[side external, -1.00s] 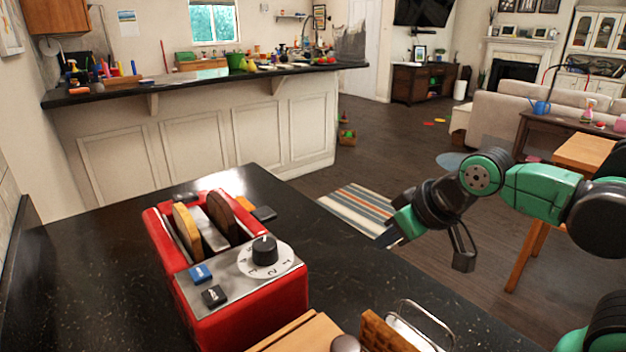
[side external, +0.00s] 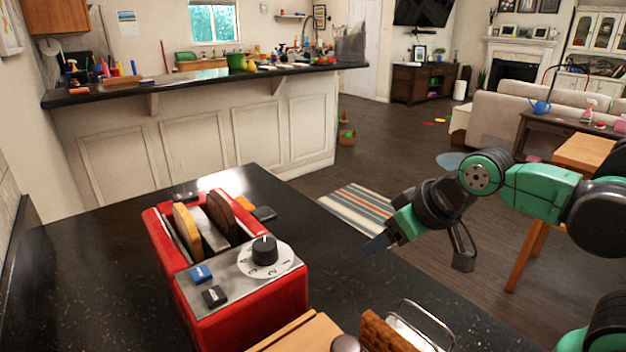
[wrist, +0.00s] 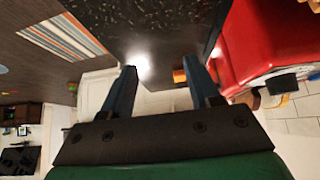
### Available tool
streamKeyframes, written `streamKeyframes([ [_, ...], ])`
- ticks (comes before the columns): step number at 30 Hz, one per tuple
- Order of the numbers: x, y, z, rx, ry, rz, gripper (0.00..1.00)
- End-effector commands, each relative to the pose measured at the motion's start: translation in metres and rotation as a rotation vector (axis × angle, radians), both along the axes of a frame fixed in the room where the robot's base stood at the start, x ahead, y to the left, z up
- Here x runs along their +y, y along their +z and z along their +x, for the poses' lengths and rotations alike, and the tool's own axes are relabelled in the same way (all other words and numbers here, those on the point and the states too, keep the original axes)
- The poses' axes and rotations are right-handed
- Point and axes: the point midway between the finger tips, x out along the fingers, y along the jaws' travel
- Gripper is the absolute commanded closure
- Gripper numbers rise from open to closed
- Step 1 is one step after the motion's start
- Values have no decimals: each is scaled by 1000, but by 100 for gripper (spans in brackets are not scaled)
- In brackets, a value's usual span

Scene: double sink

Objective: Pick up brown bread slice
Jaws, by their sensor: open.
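The brown bread slice (side external: 222,217) stands upright in the right slot of a red toaster (side external: 250,318), its top showing above the metal. A lighter tan slice (side external: 187,231) stands in the left slot. In the side view, my gripper (side external: 380,244) is to the right of the toaster, apart from it, over the counter's right edge. In the wrist view, my gripper (wrist: 159,70) shows two blue fingers spread apart with nothing between them. The red toaster (wrist: 256,40) is at the right there. I cannot clearly make out the brown slice in that view.
The toaster has a black dial (side external: 265,250) on its front. A wooden board (side external: 300,335) and a waffle-like slice (side external: 385,332) in a wire rack (side external: 425,325) are at the front. Small orange and dark blocks (side external: 263,213) lie behind the toaster. The counter's left side is clear.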

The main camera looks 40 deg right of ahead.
Motion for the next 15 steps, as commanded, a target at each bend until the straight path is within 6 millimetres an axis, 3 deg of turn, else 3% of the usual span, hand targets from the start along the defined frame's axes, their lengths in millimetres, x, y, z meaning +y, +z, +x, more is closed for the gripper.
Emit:
streamKeyframes([
  [5, 8, 18, 16, 20, 7, 7, 45],
  [11, 40, 60, 71, 88, 19, 20, 45],
  [15, 73, 77, 112, 139, 19, 20, 45],
])
